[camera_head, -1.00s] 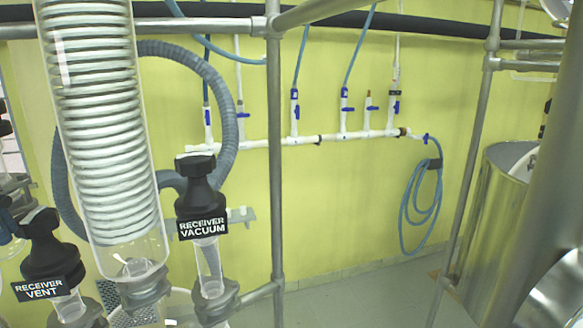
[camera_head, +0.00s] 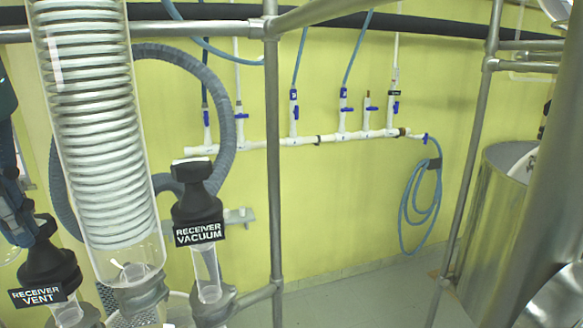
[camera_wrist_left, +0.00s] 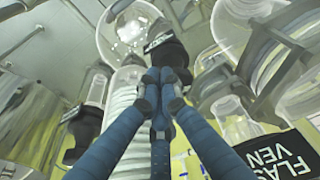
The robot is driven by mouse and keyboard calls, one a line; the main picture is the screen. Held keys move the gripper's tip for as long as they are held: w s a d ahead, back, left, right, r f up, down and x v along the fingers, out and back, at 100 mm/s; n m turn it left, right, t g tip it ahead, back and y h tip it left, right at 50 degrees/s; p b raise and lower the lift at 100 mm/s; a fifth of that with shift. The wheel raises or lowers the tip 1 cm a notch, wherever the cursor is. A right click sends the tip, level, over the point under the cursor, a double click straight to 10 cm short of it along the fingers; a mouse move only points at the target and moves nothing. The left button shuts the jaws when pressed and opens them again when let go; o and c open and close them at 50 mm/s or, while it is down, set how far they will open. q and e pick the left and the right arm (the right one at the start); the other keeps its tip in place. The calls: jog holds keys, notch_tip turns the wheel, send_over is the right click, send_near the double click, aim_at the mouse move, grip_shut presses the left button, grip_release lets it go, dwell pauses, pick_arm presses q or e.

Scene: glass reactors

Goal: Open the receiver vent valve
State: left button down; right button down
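The receiver vent valve (camera_head: 50,270) is at the lower left of the head view, with a black handle on top, a label reading RECEIVER VENT and clear glass below. My left gripper (camera_head: 38,232) is at the left side of this handle, overlapping it in the picture. In the left wrist view the blue fingers (camera_wrist_left: 160,78) run close together at their tips, against a black part (camera_wrist_left: 166,52). Whether they clamp the handle is hidden. My right gripper is not in view.
The receiver vacuum valve (camera_head: 198,215) stands to the right, past the glass coil condenser (camera_head: 100,130). A metal frame post (camera_head: 273,180) stands beyond it. In the left wrist view a FLASK VENT label (camera_wrist_left: 285,155), partly cut off, is close at the lower right.

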pick_arm(q)
jog(key=shift+w+d, duration=0.35)
jog(key=shift+w, duration=0.1)
jog(key=shift+s+d, duration=0.25)
dwell(0.5)
jog(key=shift+a+r, duration=0.2)
jog(key=shift+r, duration=2.75)
